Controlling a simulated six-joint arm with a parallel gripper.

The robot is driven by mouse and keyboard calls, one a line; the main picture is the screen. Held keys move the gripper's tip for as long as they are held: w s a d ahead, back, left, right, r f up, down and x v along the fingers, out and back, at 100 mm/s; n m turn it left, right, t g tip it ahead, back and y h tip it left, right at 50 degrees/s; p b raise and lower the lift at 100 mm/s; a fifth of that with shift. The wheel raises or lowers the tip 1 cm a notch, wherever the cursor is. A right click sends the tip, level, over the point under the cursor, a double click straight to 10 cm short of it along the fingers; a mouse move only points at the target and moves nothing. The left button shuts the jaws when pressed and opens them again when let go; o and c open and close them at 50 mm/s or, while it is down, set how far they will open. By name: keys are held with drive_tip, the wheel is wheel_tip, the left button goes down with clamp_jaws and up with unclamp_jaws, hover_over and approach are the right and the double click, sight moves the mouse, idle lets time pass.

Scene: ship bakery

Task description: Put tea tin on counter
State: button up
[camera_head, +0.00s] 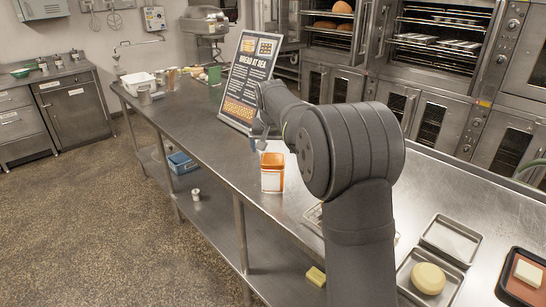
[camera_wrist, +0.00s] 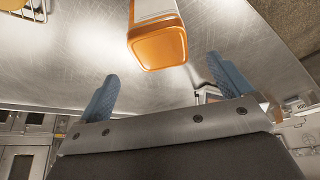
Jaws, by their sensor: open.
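The tea tin (camera_head: 272,181), orange and white, stands upright on the steel counter (camera_head: 190,118) near its front edge. In the wrist view the tea tin (camera_wrist: 158,48) shows its rounded orange end beyond my fingers, with the counter (camera_wrist: 80,45) around it. My gripper (camera_head: 260,140) is just above and behind the tin in the head view, partly hidden by my arm. In the wrist view my gripper (camera_wrist: 165,86) has its two blue fingers wide apart. Nothing is between them, and the tin is apart from both.
A "Bread at Sea" sign (camera_head: 250,80) stands behind my gripper. Trays with a dough round (camera_head: 428,278) and a pale block (camera_head: 528,272) are at the right. A blue bin (camera_head: 182,162) and a yellow block (camera_head: 316,276) are on the lower shelf. The counter left of the tin is clear.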

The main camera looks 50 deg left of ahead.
sight(273, 157)
drive_tip(key=shift+v, duration=1.35)
drive_tip(key=x, duration=1.2)
drive_tip(key=shift+f, duration=0.1)
drive_tip(key=shift+w+a+r, duration=0.1)
drive_tip(key=shift+r, duration=1.7)
